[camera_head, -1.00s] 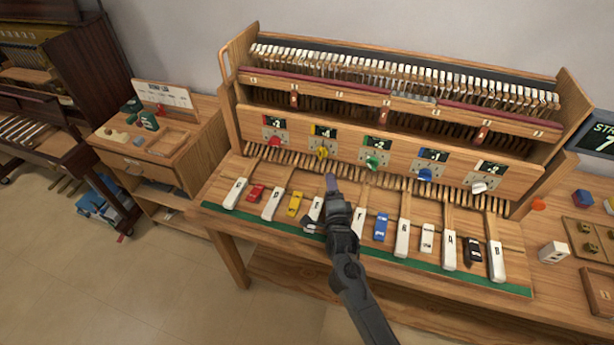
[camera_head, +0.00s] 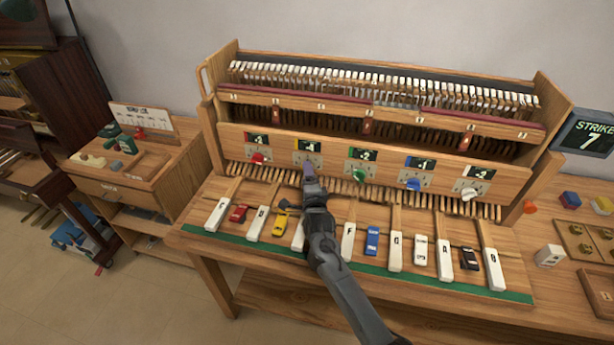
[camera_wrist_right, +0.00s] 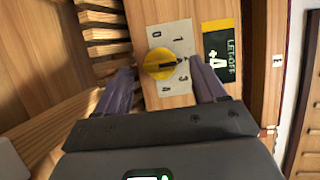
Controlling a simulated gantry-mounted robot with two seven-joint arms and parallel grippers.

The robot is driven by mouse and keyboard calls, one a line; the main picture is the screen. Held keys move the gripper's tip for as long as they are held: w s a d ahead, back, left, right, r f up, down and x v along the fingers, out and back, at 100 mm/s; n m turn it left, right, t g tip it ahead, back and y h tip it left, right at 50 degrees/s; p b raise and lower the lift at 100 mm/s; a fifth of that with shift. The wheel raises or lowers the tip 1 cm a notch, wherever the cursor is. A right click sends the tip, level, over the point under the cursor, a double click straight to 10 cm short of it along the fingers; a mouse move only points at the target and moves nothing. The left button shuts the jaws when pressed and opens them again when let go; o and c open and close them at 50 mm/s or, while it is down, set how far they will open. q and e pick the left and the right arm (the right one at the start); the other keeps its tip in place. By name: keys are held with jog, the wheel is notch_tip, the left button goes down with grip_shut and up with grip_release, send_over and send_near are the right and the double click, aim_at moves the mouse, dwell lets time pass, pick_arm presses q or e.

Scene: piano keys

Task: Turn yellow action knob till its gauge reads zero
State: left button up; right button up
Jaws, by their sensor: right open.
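The yellow knob (camera_wrist_right: 160,63) shows in the right wrist view as a round cap with a dark pointer aimed to the right of the picture. It sits on a pale dial plate (camera_wrist_right: 180,35) with numbers. Its gauge (camera_wrist_right: 218,52), marked LET-OFF, shows a lit sign and digit that looks like +4; the gauge also shows in the head view (camera_head: 308,145). My right gripper (camera_wrist_right: 163,80) is open, one finger on each side of the knob, with no clear contact. In the head view my right gripper (camera_head: 309,170) hides the knob. My left gripper is not in view.
A red knob (camera_head: 258,157) is left of my gripper; green (camera_head: 358,175), blue (camera_head: 413,184) and white (camera_head: 468,194) knobs are to the right. A screen (camera_head: 588,136) at right reads STRIKE 7.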

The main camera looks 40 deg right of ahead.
jog(key=shift+w+d, duration=0.35)
jog(key=shift+w, duration=0.3)
jog(key=c, duration=1.1)
jog(key=shift+o, duration=0.2)
jog(key=n+g+p, duration=0.2)
jog(key=n+p, duration=0.1)
jog(key=n, duration=0.1)
jog(key=n+g+h+p, duration=0.1)
jog(key=n+g+p, duration=0.2)
jog(key=n, duration=0.2)
jog(key=r+n+g+p, duration=0.1)
jog(key=n+g+p, duration=0.1)
jog(key=n+p, duration=0.1)
jog(key=shift+w+a+n+h+p, duration=0.3)
jog(key=shift+n+p, duration=0.1)
jog(key=shift+n, duration=0.3)
jog(key=shift+g, duration=0.3)
